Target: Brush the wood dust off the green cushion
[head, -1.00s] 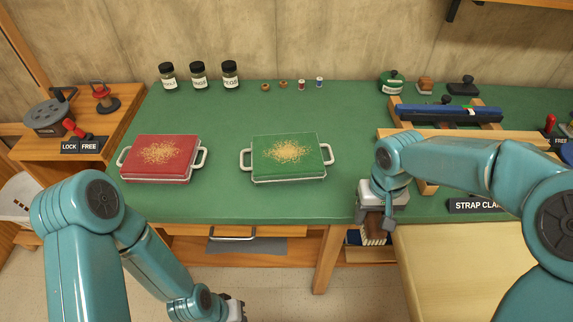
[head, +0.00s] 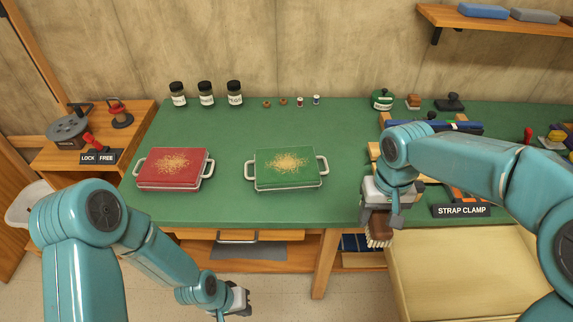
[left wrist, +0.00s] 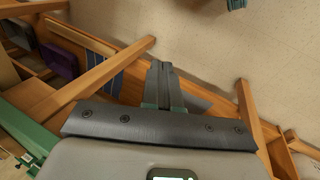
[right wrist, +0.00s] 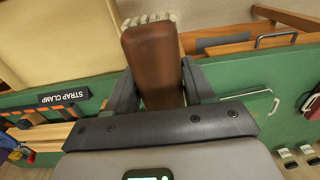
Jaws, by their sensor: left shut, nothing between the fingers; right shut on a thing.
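The green cushion (head: 268,178) sits in a white two-handled tray on the green bench top, with wood dust (head: 290,162) scattered over its middle. My right gripper (head: 376,212) is shut on a brush with a brown wooden block (head: 377,230) and pale bristles. The brush also shows between the fingers in the right wrist view (right wrist: 155,62). It is held at the bench's front edge, to the right of the cushion and apart from it. My left gripper (head: 240,302) is shut and empty, low in front of the bench; its closed fingers show in the left wrist view (left wrist: 163,85).
A dusty red cushion (head: 158,178) in a similar tray lies left of the green one. Several jars (head: 206,95) and small spools stand at the back. A strap clamp sign (head: 461,210) and clamp are on the right. Bench between green cushion and right gripper is clear.

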